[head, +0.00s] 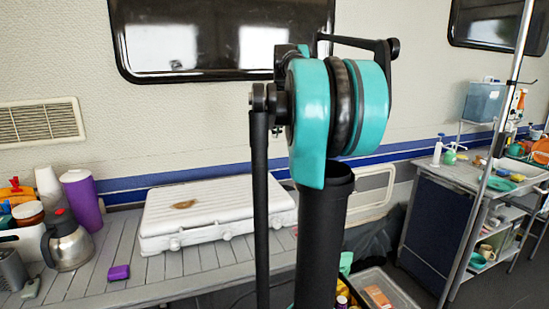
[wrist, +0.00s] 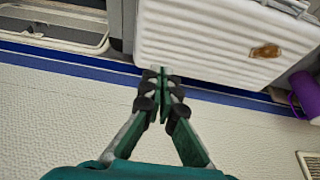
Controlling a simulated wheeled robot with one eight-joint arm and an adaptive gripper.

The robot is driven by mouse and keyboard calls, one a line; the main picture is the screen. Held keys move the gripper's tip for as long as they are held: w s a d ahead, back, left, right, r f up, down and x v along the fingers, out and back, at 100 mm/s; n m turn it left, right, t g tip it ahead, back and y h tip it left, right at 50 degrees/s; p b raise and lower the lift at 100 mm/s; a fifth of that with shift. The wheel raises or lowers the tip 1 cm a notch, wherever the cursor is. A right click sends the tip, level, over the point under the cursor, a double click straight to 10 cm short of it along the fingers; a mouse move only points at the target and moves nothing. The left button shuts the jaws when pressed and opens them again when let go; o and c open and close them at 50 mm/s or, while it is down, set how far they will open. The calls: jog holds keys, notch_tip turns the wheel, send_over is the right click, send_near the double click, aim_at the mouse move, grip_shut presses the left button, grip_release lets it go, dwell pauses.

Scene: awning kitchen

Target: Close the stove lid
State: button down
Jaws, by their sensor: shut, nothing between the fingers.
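The stove is a white case on the slatted table, and its white ribbed lid (head: 205,205) with a brown stain lies flat and looks down in the head view. Whether it is fully shut, I cannot tell. In the wrist view the lid (wrist: 215,35) fills the upper right. My gripper (wrist: 162,76) is shut and empty, its green fingers together with dark pads. Its tips appear near the lid's wall-side edge; contact cannot be told. The gripper is not seen in the head view, where my arm covers the area just right of the stove.
The slatted table (head: 120,255) also holds a purple flask (head: 83,200), a steel jug (head: 67,242) and a small purple block (head: 119,272). The trailer wall (head: 220,120) stands close behind. A dark cart (head: 435,220) with shelves is at right.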

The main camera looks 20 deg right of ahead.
send_over(278, 201)
jog(key=w, duration=0.5)
notch_tip(278, 201, down, 9)
jog(key=shift+s+f, duration=0.3)
jog(key=shift+f, duration=0.7)
jog(key=shift+s+f, duration=0.3)
jog(key=shift+f, duration=0.65)
jog(key=s+f+t, duration=0.1)
jog(key=f, duration=0.3)
jog(key=s+f+t, duration=0.1)
jog(key=s+f, duration=0.1)
jog(key=f, duration=0.2)
jog(key=s+f+t, duration=0.1)
jog(key=s+f, duration=0.1)
jog(key=f, duration=0.2)
jog(key=shift+s+f+t, duration=0.15)
jog(key=shift+f+t, duration=0.1)
jog(key=shift+t, duration=0.15)
jog(key=shift+s+f, duration=0.1)
